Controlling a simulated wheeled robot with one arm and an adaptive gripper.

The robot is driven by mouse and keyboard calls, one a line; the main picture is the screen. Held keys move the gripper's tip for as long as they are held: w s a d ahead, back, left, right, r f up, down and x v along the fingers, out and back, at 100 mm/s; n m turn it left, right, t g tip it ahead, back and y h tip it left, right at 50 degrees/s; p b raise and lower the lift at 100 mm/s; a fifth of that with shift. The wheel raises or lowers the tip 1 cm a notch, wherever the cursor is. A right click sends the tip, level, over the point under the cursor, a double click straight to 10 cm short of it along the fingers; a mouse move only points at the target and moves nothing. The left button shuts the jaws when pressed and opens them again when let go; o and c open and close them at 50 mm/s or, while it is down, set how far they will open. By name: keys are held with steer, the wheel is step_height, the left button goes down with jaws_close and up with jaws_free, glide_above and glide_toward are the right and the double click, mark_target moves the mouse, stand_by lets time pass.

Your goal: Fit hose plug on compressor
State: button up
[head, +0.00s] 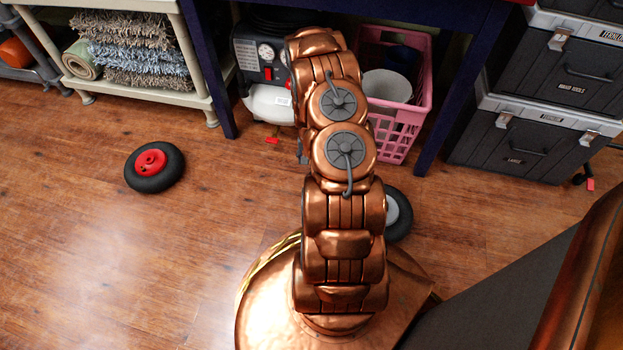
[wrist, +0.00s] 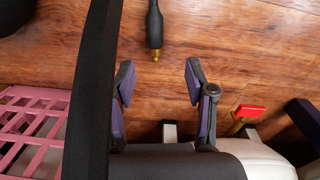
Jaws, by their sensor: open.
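The compressor (head: 262,62) stands under the dark blue table, with gauges on a black panel and a white tank (head: 268,102); my arm hides its right side. The white tank also shows at the lower right of the wrist view (wrist: 275,160), near a red handle on a brass fitting (wrist: 250,112). The hose plug (wrist: 155,25), black with a brass tip, shows at the top of the wrist view, tip pointing towards my gripper. My gripper (wrist: 158,72) is open and empty; the plug's tip appears just beyond the gap between its fingertips. My arm hides the gripper in the head view.
A pink basket (head: 399,135) stands right of the compressor, with black toolboxes (head: 530,130) farther right. A table leg (head: 211,75) and a shelf of rugs (head: 140,90) are left. A red-hubbed wheel (head: 151,162) lies on the floor, which is otherwise clear at left.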

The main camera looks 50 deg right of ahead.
steer(key=f, duration=0.2)
steer(key=shift+s+d+f, duration=0.25)
steer(key=shift+d+f, duration=0.15)
steer(key=shift+s+a+f+b, duration=0.1)
steer(key=shift+f+b, duration=1.05)
steer(key=shift+f, duration=0.7)
steer(key=shift+a+f+b, duration=0.1)
steer(key=shift+f+b, duration=1)
steer(key=shift+f, duration=0.7)
steer(key=shift+r, duration=0.1)
jaws_close()
